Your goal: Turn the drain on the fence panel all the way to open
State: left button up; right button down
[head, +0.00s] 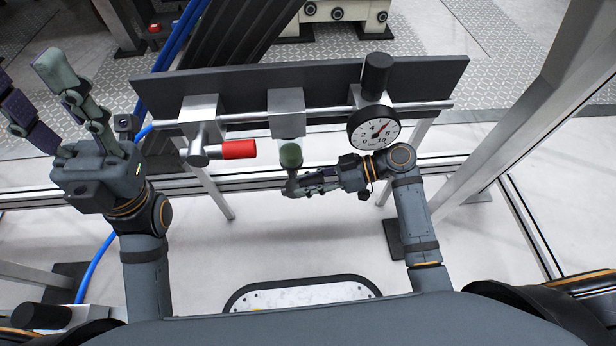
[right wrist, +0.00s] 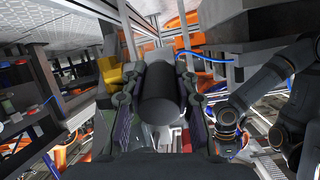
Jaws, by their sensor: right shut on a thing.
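The panel (head: 240,88) carries a pipe with fittings. The drain is at the bowl's bottom, largely hidden by my right gripper (head: 295,187), which reaches in from the right and is shut there. In the right wrist view, a dark cylinder (right wrist: 159,93) sits between the fingers of this gripper (right wrist: 162,120). The drain's turn position cannot be told. My left gripper (head: 45,95) is raised at the left, open and empty, apart from the panel.
A valve with a red handle (head: 238,149) is left of the bowl. A round gauge (head: 374,127) with a black knob (head: 376,72) above it is close to my right wrist. Metal posts and a blue hose (head: 180,40) flank the panel.

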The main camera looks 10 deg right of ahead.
aim_at(323, 181)
jog(key=c, duration=1)
grip_release()
jog(key=v, duration=0.7)
jog(key=shift+d+r, duration=0.1)
jog(key=shift+d, duration=0.15)
